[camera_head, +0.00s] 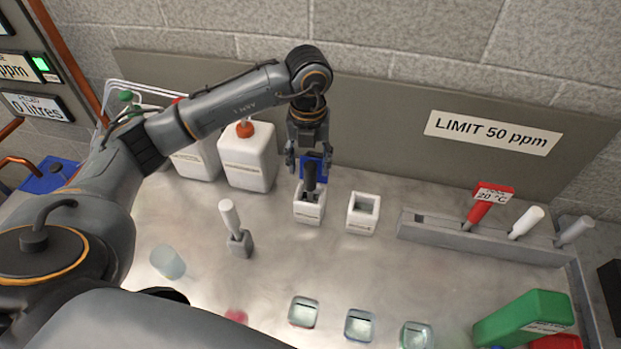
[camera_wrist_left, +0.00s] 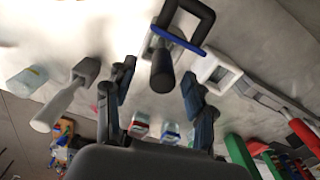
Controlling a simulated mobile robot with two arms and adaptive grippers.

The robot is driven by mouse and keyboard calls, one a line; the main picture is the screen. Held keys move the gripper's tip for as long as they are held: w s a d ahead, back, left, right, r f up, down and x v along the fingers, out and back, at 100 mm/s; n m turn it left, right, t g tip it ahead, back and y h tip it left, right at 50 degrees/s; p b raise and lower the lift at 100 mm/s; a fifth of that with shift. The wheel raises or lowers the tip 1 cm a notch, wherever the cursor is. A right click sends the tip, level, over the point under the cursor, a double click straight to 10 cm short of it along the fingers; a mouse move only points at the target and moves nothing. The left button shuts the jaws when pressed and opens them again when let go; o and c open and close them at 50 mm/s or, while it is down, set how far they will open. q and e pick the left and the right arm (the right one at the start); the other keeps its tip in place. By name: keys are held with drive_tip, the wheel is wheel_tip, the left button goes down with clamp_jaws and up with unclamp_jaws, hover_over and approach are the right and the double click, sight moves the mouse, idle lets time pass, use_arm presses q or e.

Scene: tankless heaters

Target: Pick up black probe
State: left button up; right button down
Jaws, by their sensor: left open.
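The black probe (camera_head: 310,181) stands upright in a small white square holder (camera_head: 308,212) on the metal bench. It also shows in the left wrist view (camera_wrist_left: 162,70), end-on near the middle. My left gripper (camera_head: 306,164) hangs from above, just over the probe's top. Its fingers are open, one on each side of the probe in the left wrist view (camera_wrist_left: 157,78), with gaps on both sides. A blue piece (camera_head: 325,168) shows beside the probe, partly hidden by the gripper. My right gripper is not in view.
A second white holder (camera_head: 361,214) stands close on the right. A white jug with orange cap (camera_head: 248,158) is behind left, a white-handled probe (camera_head: 232,228) front left. A grey rack (camera_head: 480,243) holds red and white probes at right. Small beakers (camera_head: 303,311) line the front.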

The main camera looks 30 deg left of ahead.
sight(311, 179)
use_arm(q)
drive_tip(key=shift+d+f+p, duration=0.1)
drive_tip(key=shift+f+p, duration=0.2)
wheel_tip(311, 179, down, 4)
drive_tip(key=shift+s+d+r+p, duration=0.1)
drive_tip(key=shift+d+r+p, duration=0.1)
drive_tip(key=shift+p, duration=0.7)
drive_tip(key=shift+a+f, duration=0.1)
drive_tip(key=shift+f, duration=0.4)
clamp_jaws()
